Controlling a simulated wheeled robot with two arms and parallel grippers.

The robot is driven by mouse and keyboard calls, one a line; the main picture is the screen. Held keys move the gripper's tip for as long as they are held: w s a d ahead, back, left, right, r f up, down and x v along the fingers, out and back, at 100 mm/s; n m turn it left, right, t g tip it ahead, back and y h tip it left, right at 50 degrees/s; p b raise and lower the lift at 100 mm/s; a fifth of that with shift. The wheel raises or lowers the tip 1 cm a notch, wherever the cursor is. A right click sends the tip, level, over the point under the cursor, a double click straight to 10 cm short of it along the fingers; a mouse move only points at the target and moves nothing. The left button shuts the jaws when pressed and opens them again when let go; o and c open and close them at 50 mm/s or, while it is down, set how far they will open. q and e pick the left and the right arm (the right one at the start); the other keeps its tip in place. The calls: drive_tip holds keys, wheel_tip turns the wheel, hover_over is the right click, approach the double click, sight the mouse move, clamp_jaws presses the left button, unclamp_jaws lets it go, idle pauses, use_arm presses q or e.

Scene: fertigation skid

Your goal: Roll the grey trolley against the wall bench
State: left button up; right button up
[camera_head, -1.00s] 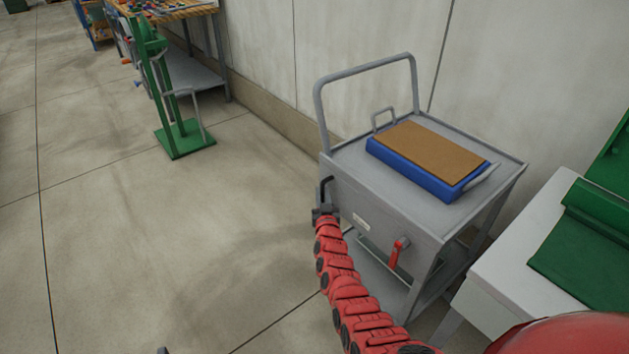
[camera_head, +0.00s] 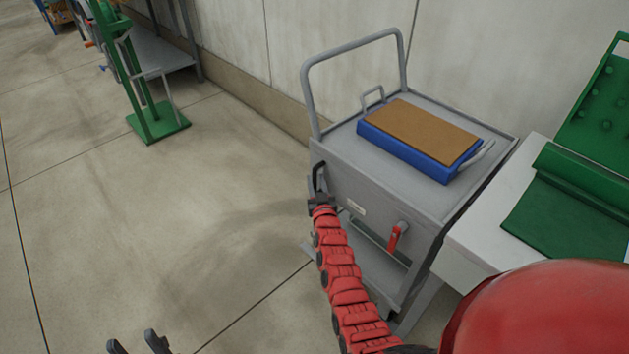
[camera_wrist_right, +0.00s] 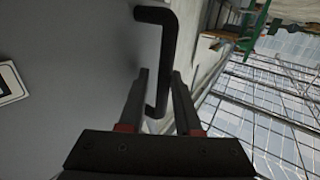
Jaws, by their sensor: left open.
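The grey trolley (camera_head: 375,180) stands upright by the wall, with a tall push bar and a blue box (camera_head: 400,150) with a brown top on it. A black handle (camera_wrist_right: 160,60) sits on its near panel. My left gripper (camera_head: 140,343) is open and empty at the bottom edge. A white bench (camera_head: 480,230) stands right of the trolley, a narrow gap between them. The trolley's far wheels are hidden.
A green hinged machine (camera_head: 565,205) is on the white bench. A green stand (camera_head: 158,122) and a grey bench (camera_head: 155,55) are at the upper left by the wall (camera_head: 320,50). The floor (camera_head: 170,220) left of the trolley is clear.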

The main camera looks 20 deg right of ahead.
drive_tip(key=shift+s+r, duration=0.1)
drive_tip(key=v, duration=1.7)
drive_tip(key=shift+s, duration=0.15)
